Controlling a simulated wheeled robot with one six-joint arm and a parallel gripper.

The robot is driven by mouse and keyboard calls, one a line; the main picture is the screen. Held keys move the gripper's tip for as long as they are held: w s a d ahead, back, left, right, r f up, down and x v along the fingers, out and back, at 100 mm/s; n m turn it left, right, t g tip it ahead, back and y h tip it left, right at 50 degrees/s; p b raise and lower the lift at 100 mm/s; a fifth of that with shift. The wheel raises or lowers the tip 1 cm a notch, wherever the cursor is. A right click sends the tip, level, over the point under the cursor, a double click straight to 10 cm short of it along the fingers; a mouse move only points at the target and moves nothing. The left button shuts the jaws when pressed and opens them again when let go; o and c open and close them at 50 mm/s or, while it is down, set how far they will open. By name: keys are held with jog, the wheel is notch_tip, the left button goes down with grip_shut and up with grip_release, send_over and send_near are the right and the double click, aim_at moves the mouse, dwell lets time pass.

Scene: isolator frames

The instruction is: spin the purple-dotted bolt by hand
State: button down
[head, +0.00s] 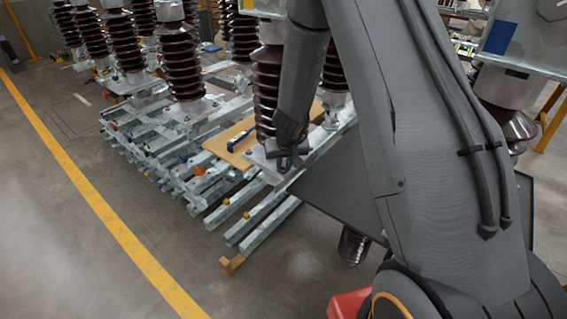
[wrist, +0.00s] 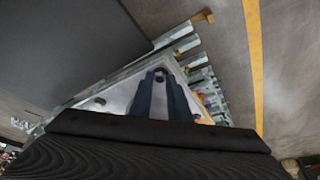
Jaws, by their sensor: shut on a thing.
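My gripper (head: 286,162) is low at the pale flange plate (head: 258,158) under a brown ribbed insulator (head: 266,90). In the wrist view, its two dark fingers (wrist: 161,82) reach over the same plate (wrist: 122,97). A small dark bolt end with a faint purple tint, the purple-dotted bolt (wrist: 160,76), shows between the fingertips, and the gripper is shut on it. In the head view the bolt is hidden by the gripper. Another dark bolt (wrist: 100,101) sits on the plate, apart from the fingers.
Galvanised beams (head: 262,232) lie stacked below the plate. A wooden board (head: 228,147) with a blue tool (head: 241,139) lies beside the insulator. More ribbed insulators (head: 181,60) stand at the back left. Open floor with a yellow line (head: 95,195) is at the left.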

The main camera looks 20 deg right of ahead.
jog(key=shift+s+a+m+h+p, duration=0.15)
jog(key=shift+m+h+p, duration=0.15)
jog(key=shift+m+p, duration=0.7)
jog(key=shift+p, duration=0.35)
jog(key=m+h, duration=0.1)
jog(key=m, duration=0.1)
jog(key=shift+a+f+m+g, duration=0.1)
jog(key=shift+a+m+g, duration=0.05)
jog(key=shift+m+g, duration=0.2)
jog(key=m, duration=0.1)
jog(key=m+h, duration=0.1)
jog(key=m, duration=0.1)
jog(key=m+g, duration=0.1)
jog(key=shift+w+a, duration=0.15)
jog(key=shift+w, duration=0.15)
jog(key=shift+w+m+g+h, duration=0.1)
jog(key=shift+m+g+h, duration=0.25)
jog(key=shift+m, duration=0.7)
jog(key=shift+w+m+g+h, duration=0.1)
jog(key=shift+m+g+h, duration=0.25)
jog(key=shift+m, duration=0.65)
jog(key=c, duration=1.7)
grip_release()
jog(key=shift+o, duration=0.2)
